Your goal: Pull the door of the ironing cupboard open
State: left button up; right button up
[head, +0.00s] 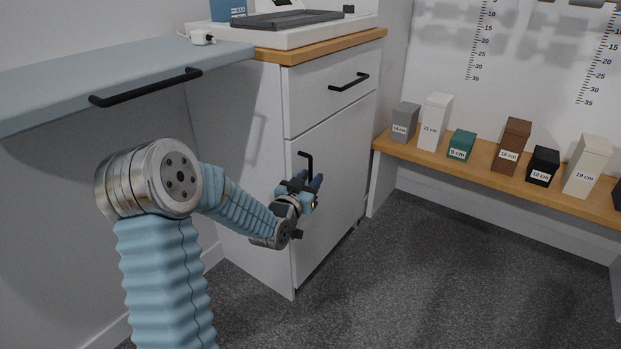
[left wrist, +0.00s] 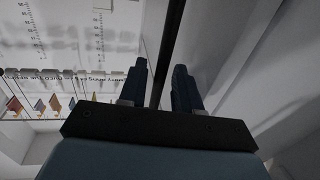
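A white cupboard door (head: 328,205) with a black bar handle (head: 306,156) is below a drawer (head: 325,95). The door looks shut. My left gripper (head: 312,184) is at the lower part of this handle, in front of the door. In the left wrist view, the handle (left wrist: 172,45) runs between my two dark fingers (left wrist: 162,88), with gaps beside it, so the gripper is open around it. The lower end of the handle is hidden by the gripper in the head view. My right gripper is in neither view.
A grey-blue panel (head: 60,85) with a black handle (head: 145,87) juts out at the left, above my arm. A wooden shelf (head: 470,167) with several labelled blocks runs along the right. The dark carpet (head: 430,270) in front of the door is clear.

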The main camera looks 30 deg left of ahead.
pick_arm(q)
jog(key=shift+w, duration=0.3)
grip_shut()
